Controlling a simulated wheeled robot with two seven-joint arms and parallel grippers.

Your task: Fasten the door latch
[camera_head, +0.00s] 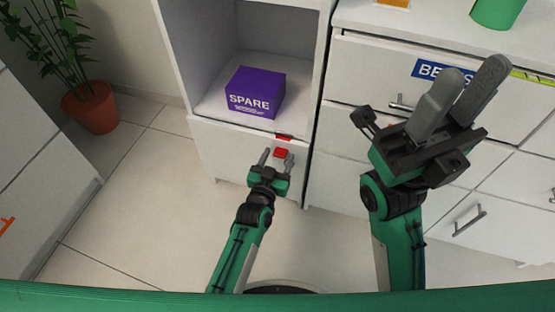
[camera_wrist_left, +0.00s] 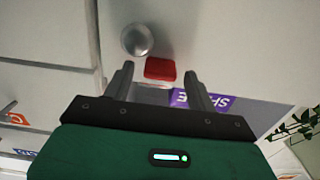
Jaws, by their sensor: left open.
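A red latch piece (camera_head: 281,152) is on the upper part of the white door (camera_head: 225,150) below the open compartment. A second small red piece (camera_head: 284,136) is at the compartment's lower front edge, just above it. My left gripper (camera_head: 272,157) is open at the latch piece. In the left wrist view, the red latch piece (camera_wrist_left: 160,68) shows between the tips of my left gripper (camera_wrist_left: 158,75); contact cannot be told. A round silver knob (camera_wrist_left: 137,40) is beside it. My right gripper (camera_head: 474,70) is raised before the drawers, its fingers apart and empty.
A purple box marked SPARE (camera_head: 255,92) sits in the open compartment above the door. White drawers (camera_head: 345,155) with metal handles stand to the right. A potted plant (camera_head: 92,107) stands at the left wall. The tiled floor (camera_head: 150,200) in front is clear.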

